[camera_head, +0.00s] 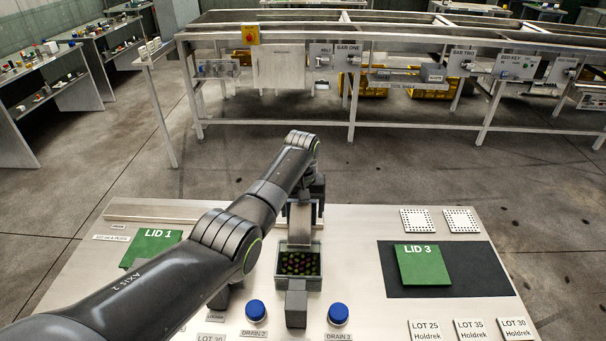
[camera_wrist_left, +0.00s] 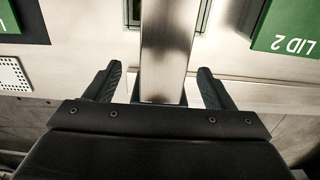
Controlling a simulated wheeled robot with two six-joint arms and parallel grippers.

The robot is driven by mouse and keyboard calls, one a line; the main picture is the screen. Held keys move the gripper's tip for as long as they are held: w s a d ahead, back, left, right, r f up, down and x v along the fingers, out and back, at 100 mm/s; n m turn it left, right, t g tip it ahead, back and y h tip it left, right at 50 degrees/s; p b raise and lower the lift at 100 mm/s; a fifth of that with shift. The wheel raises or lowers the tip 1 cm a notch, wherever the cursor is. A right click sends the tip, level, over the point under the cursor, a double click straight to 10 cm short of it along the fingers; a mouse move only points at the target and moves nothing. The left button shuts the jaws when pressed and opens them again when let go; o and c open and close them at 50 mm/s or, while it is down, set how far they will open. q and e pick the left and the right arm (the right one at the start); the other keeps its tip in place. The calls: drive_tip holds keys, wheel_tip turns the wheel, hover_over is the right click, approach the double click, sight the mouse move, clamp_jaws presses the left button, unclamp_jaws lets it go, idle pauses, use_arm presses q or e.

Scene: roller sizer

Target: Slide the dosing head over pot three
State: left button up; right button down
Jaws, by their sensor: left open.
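A grey box (camera_head: 283,277) with red and green pieces inside stands mid-panel, with a pale metal chute (camera_head: 301,227) behind it and a grey block in front. No label tells me which part is the dosing head. I make out no pot marked three. My left gripper (camera_wrist_left: 159,68) is open in the left wrist view. Its fingers stand on either side of a shiny metal bar (camera_wrist_left: 166,45), with gaps on both sides. In the head view my left arm reaches over the panel, and the dark gripper (camera_head: 318,187) is partly hidden beside the chute. My right gripper is not in view.
Green LID 1 (camera_head: 155,243) lies left, partly behind my arm. LID 3 (camera_head: 424,266) lies on a dark mat (camera_head: 480,277) at right. LID 2 (camera_wrist_left: 289,28) shows in the wrist view. Blue knobs (camera_head: 256,310) (camera_head: 338,314) stand in front. A long machine frame (camera_head: 262,126) stands beyond.

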use_arm(q)
wheel_tip(320, 180, up, 15)
drive_tip(key=b, duration=0.2)
drive_tip(key=shift+d+f, duration=0.1)
